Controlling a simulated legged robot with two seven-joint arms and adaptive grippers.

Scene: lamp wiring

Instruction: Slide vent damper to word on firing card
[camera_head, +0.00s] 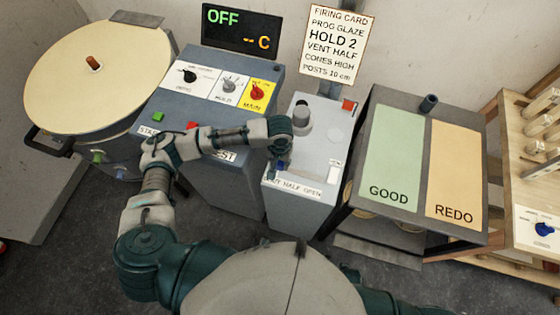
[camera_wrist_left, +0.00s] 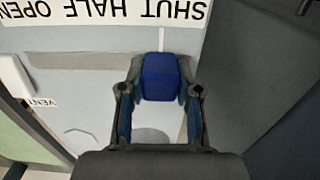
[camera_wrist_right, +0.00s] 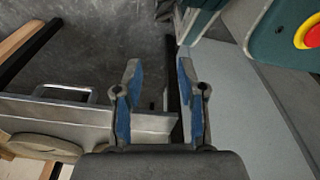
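The vent box (camera_head: 330,120) stands in the middle of the head view. Its front label (camera_head: 300,188) reads SHUT, HALF, OPEN. The blue vent damper knob (camera_wrist_left: 160,77) is between my left fingertips (camera_wrist_left: 160,68); their tips hug both sides. A thin white pointer (camera_wrist_left: 161,38) runs from the knob toward the label, which looks upside down here, at the SHUT end beside HALF. My left gripper (camera_head: 281,160) partly hides the knob in the head view. The firing card (camera_head: 337,42) says VENT HALF. My right gripper (camera_wrist_right: 158,68) is open and empty.
Left of the vent box is the control console (camera_head: 215,110) with knobs and an OFF display (camera_head: 240,30). The round kiln (camera_head: 95,80) is further left. Right is a stand with GOOD (camera_head: 392,150) and REDO (camera_head: 455,165) panels, then a wooden rack (camera_head: 530,130).

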